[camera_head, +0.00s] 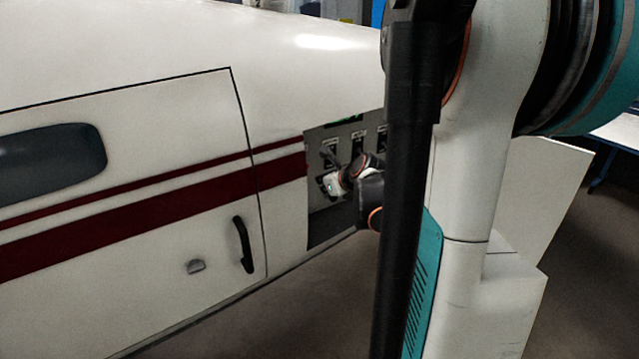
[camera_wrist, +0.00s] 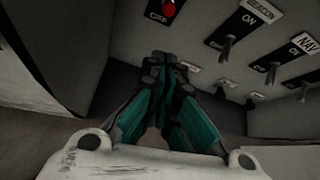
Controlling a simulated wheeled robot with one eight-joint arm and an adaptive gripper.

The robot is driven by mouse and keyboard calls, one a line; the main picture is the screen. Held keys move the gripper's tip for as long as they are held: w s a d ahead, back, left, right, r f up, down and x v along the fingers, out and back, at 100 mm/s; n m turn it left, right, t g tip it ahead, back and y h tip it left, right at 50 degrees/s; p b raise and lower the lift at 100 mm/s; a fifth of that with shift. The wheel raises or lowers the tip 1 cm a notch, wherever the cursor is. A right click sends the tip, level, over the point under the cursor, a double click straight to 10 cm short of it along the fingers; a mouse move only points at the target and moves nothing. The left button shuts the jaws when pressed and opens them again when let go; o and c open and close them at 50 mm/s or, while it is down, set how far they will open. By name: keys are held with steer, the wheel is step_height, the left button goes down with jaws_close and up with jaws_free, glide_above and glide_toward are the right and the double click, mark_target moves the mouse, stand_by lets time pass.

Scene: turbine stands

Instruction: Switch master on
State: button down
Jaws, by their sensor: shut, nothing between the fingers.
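The switch panel (camera_head: 318,217) is a grey recess in the side of the white aircraft in the head view. In the wrist view, a switch with a red tip (camera_wrist: 168,8) is at the top edge beside an OFF label; its name is out of frame, so I cannot tell if it is the master. The BEACON toggle (camera_wrist: 228,46) is to its right. My gripper (camera_wrist: 163,60) is shut and empty, its fingertips below the red-tipped switch in the picture and apart from it. In the head view my gripper (camera_head: 330,157) is at the panel, partly covering it.
The NAV toggle (camera_wrist: 271,73) and several other switches are to the right in the wrist view. The aircraft door with a black handle (camera_head: 243,244) is left of the panel in the head view. My arm blocks the right side. Floor is open below the fuselage.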

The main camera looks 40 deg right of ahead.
steer(key=shift+w+r+p+v, duration=0.1)
steer(key=shift+r+p+v, duration=0.1)
steer(key=shift+v, duration=0.7)
steer(key=shift+w+r+p+v, duration=0.1)
steer(key=shift+p+v, duration=0.15)
steer(key=shift+v, duration=0.65)
steer(key=shift+w+r+p+v, duration=0.1)
steer(key=shift+p+v, duration=0.1)
steer(key=shift+v, duration=0.7)
